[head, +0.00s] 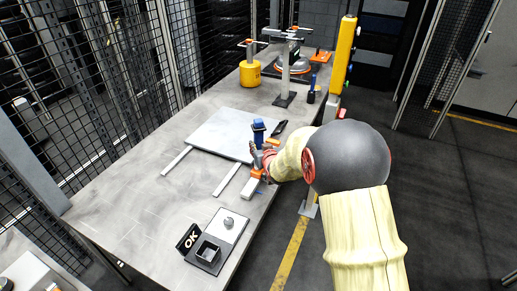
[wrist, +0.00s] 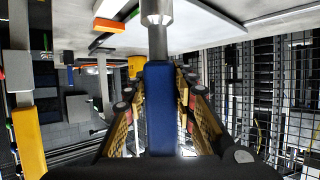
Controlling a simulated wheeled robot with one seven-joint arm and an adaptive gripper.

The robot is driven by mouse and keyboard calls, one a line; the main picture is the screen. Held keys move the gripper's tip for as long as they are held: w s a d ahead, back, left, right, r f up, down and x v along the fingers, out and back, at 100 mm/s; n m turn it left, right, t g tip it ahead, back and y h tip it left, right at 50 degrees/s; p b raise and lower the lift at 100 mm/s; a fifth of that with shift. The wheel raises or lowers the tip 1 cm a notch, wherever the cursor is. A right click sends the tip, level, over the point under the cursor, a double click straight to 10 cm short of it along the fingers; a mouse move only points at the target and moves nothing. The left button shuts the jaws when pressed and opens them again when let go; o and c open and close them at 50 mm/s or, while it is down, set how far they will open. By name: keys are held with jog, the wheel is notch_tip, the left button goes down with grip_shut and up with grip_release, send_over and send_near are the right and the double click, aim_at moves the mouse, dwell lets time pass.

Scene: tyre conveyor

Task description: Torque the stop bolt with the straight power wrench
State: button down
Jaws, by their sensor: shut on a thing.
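The straight power wrench has a blue body (wrist: 158,105) and a grey metal end (wrist: 157,12) in the wrist view. My gripper (wrist: 158,88) has its fingers closed on both sides of the blue body. In the head view my gripper (head: 262,158) is over the right edge of the bench, and the blue wrench part (head: 259,127) stands up above it. A white block with an orange end (head: 251,186) lies just below my gripper at the bench edge. It also shows in the wrist view (wrist: 108,26). I cannot make out the stop bolt for certain.
A pale plate (head: 222,132) with two white strips lies mid-bench. A yellow canister (head: 250,73), a grey post (head: 285,78) and a blue-black tool (head: 311,90) stand farther back. The bench's left part is clear.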

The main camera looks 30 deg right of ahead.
aim_at(260, 137)
jog(key=shift+w+r+p, duration=0.15)
jog(key=shift+r+p, duration=1.05)
jog(key=shift+r, duration=1.45)
